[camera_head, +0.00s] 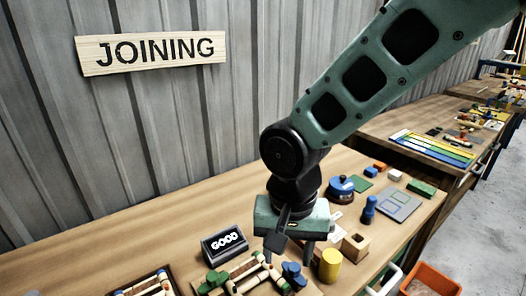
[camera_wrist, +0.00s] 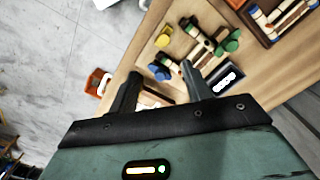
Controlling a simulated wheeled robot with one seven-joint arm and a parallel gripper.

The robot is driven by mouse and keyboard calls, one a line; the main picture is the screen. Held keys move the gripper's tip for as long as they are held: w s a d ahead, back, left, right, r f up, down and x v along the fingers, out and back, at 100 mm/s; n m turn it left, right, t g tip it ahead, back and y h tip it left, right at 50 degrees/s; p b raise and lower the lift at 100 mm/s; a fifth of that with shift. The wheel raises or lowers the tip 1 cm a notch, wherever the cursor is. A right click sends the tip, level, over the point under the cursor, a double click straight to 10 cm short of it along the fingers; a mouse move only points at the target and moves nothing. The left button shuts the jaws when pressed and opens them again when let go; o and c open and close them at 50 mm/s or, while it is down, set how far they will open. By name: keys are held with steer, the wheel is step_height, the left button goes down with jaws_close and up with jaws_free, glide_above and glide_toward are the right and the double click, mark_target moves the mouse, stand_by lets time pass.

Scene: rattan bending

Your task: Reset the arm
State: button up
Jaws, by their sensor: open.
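My gripper (camera_head: 290,246) hangs from the green arm above the middle of the wooden workbench (camera_head: 70,262), pointing down. In the wrist view my gripper (camera_wrist: 160,88) shows its two dark fingers spread apart with nothing held between them. Below and in front of it are a jointed rattan piece (camera_head: 245,272) with green and blue fittings and a yellow cylinder (camera_head: 330,265). The fingers look to be above these things; I cannot tell the exact height.
A black "GOOD" sign box (camera_head: 224,244) stands left of my gripper. A tray of rattan pieces (camera_head: 146,283) is at front left. An orange bin (camera_head: 432,281) is beyond the bench edge.

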steer(key=s+d+r+n+b, duration=0.1)
steer(key=s+d+n, duration=0.7)
steer(key=s, duration=0.3)
steer(key=shift+s+d+r+n+y+b, duration=0.2)
steer(key=shift+s+r+n+y+b, duration=0.15)
steer(key=shift+n, duration=0.35)
steer(key=shift+w, duration=0.1)
stand_by(0.9)
